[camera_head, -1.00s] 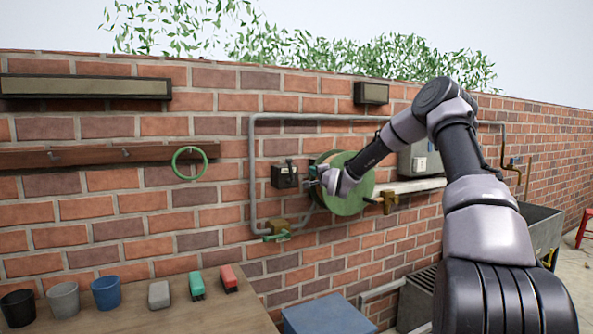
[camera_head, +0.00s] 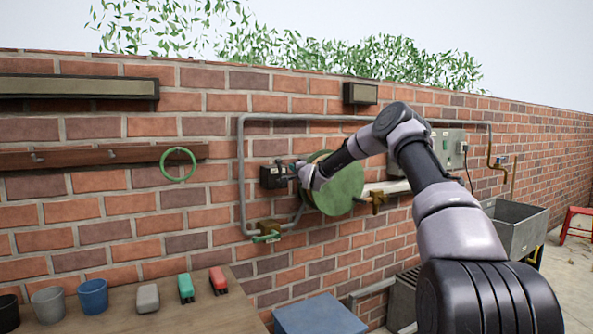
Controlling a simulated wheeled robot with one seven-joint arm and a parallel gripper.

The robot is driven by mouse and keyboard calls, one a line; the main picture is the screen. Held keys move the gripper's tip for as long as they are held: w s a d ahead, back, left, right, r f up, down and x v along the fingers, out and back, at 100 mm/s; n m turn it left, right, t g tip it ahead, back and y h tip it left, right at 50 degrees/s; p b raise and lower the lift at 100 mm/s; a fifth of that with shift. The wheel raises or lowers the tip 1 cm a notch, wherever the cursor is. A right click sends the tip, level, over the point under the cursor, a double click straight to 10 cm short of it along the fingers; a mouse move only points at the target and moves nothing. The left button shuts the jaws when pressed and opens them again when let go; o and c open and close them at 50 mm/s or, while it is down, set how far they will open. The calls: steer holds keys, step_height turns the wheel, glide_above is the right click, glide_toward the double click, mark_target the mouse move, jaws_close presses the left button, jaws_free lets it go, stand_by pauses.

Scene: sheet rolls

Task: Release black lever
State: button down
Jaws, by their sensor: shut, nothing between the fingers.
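A dark box (camera_head: 268,177) that carries the small black lever is mounted on the brick wall, left of the green round reel (camera_head: 337,186). The lever itself is hard to make out now, as my gripper overlaps the box's right side. My gripper (camera_head: 289,172) is shut and empty, at the right front of the box. The picture is too small to tell whether its fingertips touch the lever.
A grey pipe (camera_head: 241,190) runs around the box and reel. A green-handled valve (camera_head: 268,233) sits below, and a brass tap (camera_head: 378,200) is at right. A wooden table (camera_head: 185,318) holds cups and small blocks. A blue box (camera_head: 318,316) stands in front.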

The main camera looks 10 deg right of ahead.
mark_target(279, 169)
steer(key=shift+s+a+f, duration=0.1)
steer(key=shift+s+a, duration=0.35)
steer(key=shift+a, duration=0.3)
steer(key=shift+s+a+f, duration=0.1)
steer(key=shift+s+a, duration=0.35)
steer(key=shift+a, duration=0.25)
steer(key=shift+s+a+n, duration=0.2)
steer(key=shift+a+n, duration=0.35)
steer(key=shift+n, duration=0.35)
steer(key=n, duration=0.1)
steer(key=a+n, duration=0.1)
steer(key=n, duration=0.1)
steer(key=shift+s+a+f+y, duration=0.1)
steer(key=shift+s+a+y, duration=0.15)
steer(key=shift+a+y, duration=0.15)
steer(key=a+f+n, duration=0.1)
steer(key=n, duration=0.3)
steer(key=s+a+f+n+y, duration=0.1)
steer(key=f+n, duration=0.1)
steer(key=n, duration=0.2)
steer(key=a+f+n, duration=0.1)
steer(key=a+n, duration=0.1)
steer(key=n, duration=0.1)
steer(key=shift+s+f+n+t+y, duration=0.2)
steer(key=shift+f+n+t+y, duration=0.05)
steer(key=shift+n+t+y, duration=0.15)
steer(key=shift+f, duration=0.1)
